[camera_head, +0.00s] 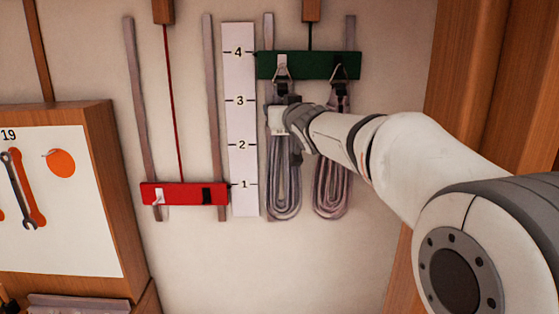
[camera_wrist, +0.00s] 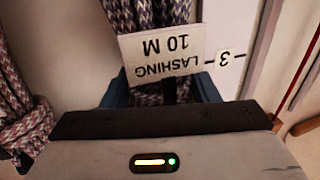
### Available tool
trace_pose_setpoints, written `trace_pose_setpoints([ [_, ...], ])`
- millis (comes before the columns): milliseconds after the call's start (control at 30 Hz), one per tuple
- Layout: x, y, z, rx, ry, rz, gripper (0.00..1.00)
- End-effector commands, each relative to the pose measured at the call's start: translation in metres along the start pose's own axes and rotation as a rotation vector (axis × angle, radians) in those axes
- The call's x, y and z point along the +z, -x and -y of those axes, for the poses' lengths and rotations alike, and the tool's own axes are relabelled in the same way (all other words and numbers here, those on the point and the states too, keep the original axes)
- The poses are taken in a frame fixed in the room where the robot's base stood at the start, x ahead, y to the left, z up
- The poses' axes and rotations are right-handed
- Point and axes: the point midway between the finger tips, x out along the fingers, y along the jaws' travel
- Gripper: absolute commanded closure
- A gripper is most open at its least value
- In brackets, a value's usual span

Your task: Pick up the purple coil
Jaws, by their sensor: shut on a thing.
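Two coils of patterned line hang side by side from a green bar (camera_head: 308,66). The left coil (camera_head: 284,195) looks grey-purple and the right coil (camera_head: 332,190) a pinker purple; I cannot tell for sure which is meant by the purple coil. My gripper (camera_head: 284,120) is at the upper part of the left coil, just below its hook, and is shut on it. In the wrist view, which is upside down, the blue fingers (camera_wrist: 164,90) stand either side of a white label (camera_wrist: 161,54) reading "LASHING 10 M". The label and gripper body hide the grip itself.
A white numbered scale (camera_head: 240,140) stands close left of the left coil. A red bar (camera_head: 184,194) with hooks hangs lower left. A tool cabinet (camera_head: 70,200) is at the far left. A wooden post (camera_head: 468,80) is on the right. The wall below the coils is clear.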

Motion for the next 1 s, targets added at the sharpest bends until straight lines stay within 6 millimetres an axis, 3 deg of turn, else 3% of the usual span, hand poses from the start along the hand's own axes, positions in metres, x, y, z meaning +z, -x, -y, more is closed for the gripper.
trace_pose_setpoints([
  [200, 0.000, 0.000, 0.000, 0.001, 0.000, 0.000, 1.00],
  [1000, -0.018, 0.000, -0.001, 0.000, 0.000, -0.003, 1.00],
])
